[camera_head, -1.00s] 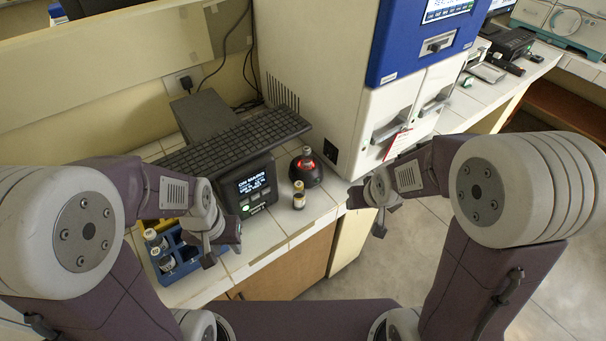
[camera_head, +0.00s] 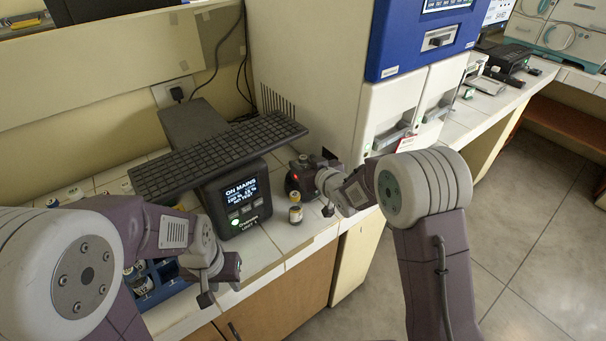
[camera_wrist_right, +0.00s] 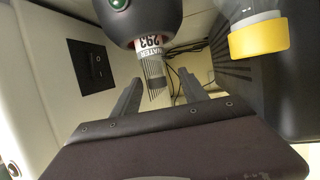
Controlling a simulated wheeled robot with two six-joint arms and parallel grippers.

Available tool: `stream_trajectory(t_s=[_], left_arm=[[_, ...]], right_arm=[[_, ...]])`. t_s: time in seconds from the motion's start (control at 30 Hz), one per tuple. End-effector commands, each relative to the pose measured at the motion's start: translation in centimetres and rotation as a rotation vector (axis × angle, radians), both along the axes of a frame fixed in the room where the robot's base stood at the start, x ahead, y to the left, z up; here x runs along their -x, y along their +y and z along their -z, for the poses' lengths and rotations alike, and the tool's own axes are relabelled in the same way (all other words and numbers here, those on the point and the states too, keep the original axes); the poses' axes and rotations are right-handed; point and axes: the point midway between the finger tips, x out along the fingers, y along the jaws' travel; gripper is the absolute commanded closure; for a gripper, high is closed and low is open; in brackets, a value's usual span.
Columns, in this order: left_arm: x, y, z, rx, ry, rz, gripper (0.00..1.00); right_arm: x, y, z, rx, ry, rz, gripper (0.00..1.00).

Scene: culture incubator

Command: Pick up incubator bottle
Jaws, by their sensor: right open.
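My right gripper (camera_head: 326,196) is beside the holder. Its two open fingers (camera_wrist_right: 158,98) point toward the bottle, one on each side in the picture, and no contact is visible. My left gripper (camera_head: 220,285) looks open and empty near the counter's front edge.
A small yellow-capped vial (camera_head: 295,214) stands in front of the holder; its yellow band shows in the wrist view (camera_wrist_right: 259,38). The display unit (camera_head: 240,196) and keyboard (camera_head: 220,152) are to the left. A blue rack (camera_head: 160,284) is behind my left arm. The tall cabinet (camera_head: 320,80) rises behind.

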Motion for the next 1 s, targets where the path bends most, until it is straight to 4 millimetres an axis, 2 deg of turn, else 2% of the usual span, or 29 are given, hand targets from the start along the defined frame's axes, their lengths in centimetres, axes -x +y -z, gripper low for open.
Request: stream_trajectory(t_s=[0.17,0.4,0.67,0.7,0.87,0.9,1.0], left_arm=[[0.0,0.0,-0.2,0.0,0.0,0.0,0.64],[0.0,0.0,-0.7,0.0,0.0,0.0,0.64],[0.0,0.0,-0.7,0.0,0.0,0.0,0.64],[0.0,0.0,-0.7,0.0,0.0,0.0,0.64],[0.0,0.0,-0.7,0.0,0.0,0.0,0.64],[0.0,0.0,-0.7,0.0,0.0,0.0,0.64],[0.0,0.0,-0.7,0.0,0.0,0.0,0.64]], right_arm=[[-0.7,0.2,0.3,0.001,0.001,0.001,0.49],[-4.3,1.5,1.8,0.002,0.001,0.001,0.49],[-4.8,1.7,2.0,0.001,0.002,0.002,0.49],[-4.8,1.7,2.0,0.001,0.002,0.002,0.51],[-4.8,1.7,2.0,0.001,0.002,0.002,0.96],[-4.8,1.7,2.0,0.001,0.002,0.002,1.0],[-4.8,1.7,2.0,0.001,0.002,0.002,1.0]])
